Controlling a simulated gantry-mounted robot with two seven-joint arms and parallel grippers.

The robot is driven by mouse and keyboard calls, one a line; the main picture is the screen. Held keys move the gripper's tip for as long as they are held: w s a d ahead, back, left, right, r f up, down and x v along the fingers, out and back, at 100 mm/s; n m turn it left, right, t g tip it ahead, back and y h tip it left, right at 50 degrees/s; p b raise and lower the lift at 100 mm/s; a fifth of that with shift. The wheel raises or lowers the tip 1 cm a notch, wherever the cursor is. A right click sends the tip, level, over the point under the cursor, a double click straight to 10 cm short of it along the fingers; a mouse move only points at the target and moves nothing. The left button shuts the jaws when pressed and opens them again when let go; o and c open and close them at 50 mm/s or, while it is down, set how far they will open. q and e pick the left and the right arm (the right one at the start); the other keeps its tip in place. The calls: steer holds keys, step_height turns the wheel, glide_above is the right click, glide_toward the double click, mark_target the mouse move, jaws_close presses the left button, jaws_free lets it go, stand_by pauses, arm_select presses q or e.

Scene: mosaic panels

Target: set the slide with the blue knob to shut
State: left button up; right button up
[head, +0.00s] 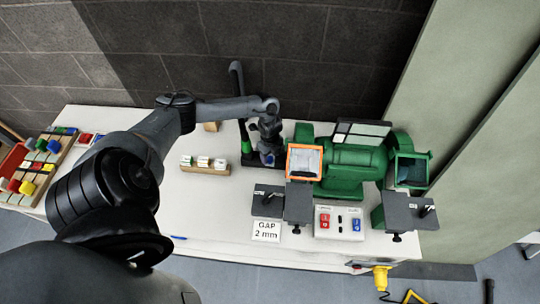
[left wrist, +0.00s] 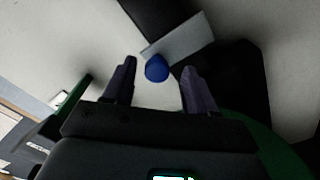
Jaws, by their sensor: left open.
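The blue knob (left wrist: 156,68) shows in the left wrist view just ahead of my left fingertips, roughly midway between them. It sits at the edge of a pale plate (left wrist: 182,38) with dark parts on both sides; I cannot tell how far the slide is open. My left gripper (left wrist: 158,72) is open, with a finger to each side of the knob and no clear contact. In the head view my left gripper (head: 268,156) is beside a green and black upright (head: 246,142), left of the green machine, and hides most of the slide. My right gripper is not in view.
The green bench grinder (head: 352,165) with an orange-framed guard (head: 304,161) stands close right of my left gripper. A small block rack (head: 205,166) is to the left. A gap card (head: 267,231) and a switch box (head: 339,222) are at the front.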

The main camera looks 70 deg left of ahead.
mark_target(270, 157)
arm_select(q)
step_height(270, 157, up, 10)
stand_by(0.5)
steer(key=shift+r, duration=0.1)
